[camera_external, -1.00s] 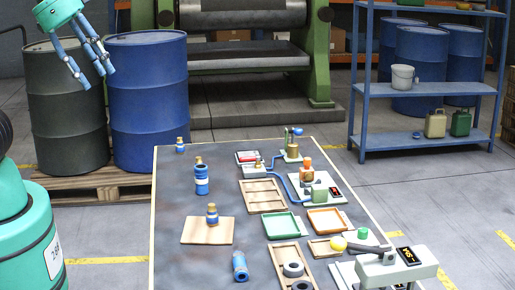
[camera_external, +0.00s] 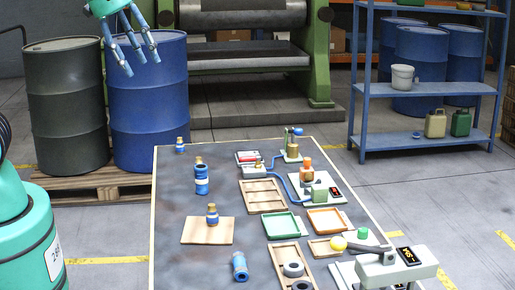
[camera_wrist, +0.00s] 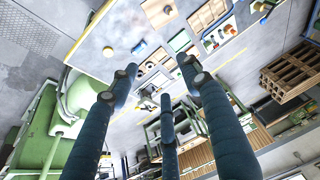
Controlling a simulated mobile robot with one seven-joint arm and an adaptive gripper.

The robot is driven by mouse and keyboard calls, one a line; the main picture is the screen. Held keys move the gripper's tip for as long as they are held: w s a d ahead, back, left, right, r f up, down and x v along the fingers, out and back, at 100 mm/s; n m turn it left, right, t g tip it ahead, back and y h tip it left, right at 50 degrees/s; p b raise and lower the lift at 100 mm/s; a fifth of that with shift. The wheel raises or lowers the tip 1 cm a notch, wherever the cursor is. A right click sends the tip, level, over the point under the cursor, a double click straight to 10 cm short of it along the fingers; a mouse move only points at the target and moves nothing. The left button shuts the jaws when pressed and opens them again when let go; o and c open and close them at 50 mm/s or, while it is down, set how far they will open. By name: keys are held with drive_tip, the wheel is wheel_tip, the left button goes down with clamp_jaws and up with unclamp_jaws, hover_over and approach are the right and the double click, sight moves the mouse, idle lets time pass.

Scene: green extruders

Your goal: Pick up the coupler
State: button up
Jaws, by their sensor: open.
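Several blue fittings with brass-coloured tops stand on the grey table; I cannot tell which one is the coupler. One blue fitting (camera_external: 201,180) stands at the table's left middle, another (camera_external: 212,215) on a wooden board (camera_external: 191,231), and a small one (camera_external: 180,145) at the back left corner. A plain blue cylinder (camera_external: 240,266) is near the front. My three-fingered gripper (camera_external: 138,59) is open and empty, high up in front of the blue drum, well away from the fittings. In the wrist view its spread fingers (camera_wrist: 158,76) hold nothing.
Trays, including a green one (camera_external: 281,237) and an orange one (camera_external: 345,229), crowd the table's right half with small machines and a blue hose. A grey device with a display (camera_external: 395,265) stands at front right. The table's left side has free room. Drums (camera_external: 150,110) stand behind it.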

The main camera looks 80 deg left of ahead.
drive_tip(key=w+a+f+g, duration=0.1)
drive_tip(key=w+a+f, duration=0.35)
drive_tip(key=a, duration=0.35)
drive_tip(key=w+a+f+n+g+b, duration=0.1)
drive_tip(key=w+a+f, duration=0.2)
drive_tip(key=w+a, duration=0.3)
drive_tip(key=w+a+f, duration=0.3)
drive_tip(key=w+a, duration=0.1)
drive_tip(key=a, duration=0.5)
drive_tip(key=a+f+n+g, duration=0.1)
drive_tip(key=a+f+g, duration=0.1)
drive_tip(key=a+f, duration=2)
drive_tip(key=shift+s+a+f+h+b, duration=0.25)
drive_tip(key=shift+a+b, duration=0.2)
drive_tip(key=shift+a, duration=0.65)
drive_tip(key=shift+w, duration=0.1)
drive_tip(key=shift+f+b, duration=0.75)
drive_tip(key=shift+f, duration=3.5)
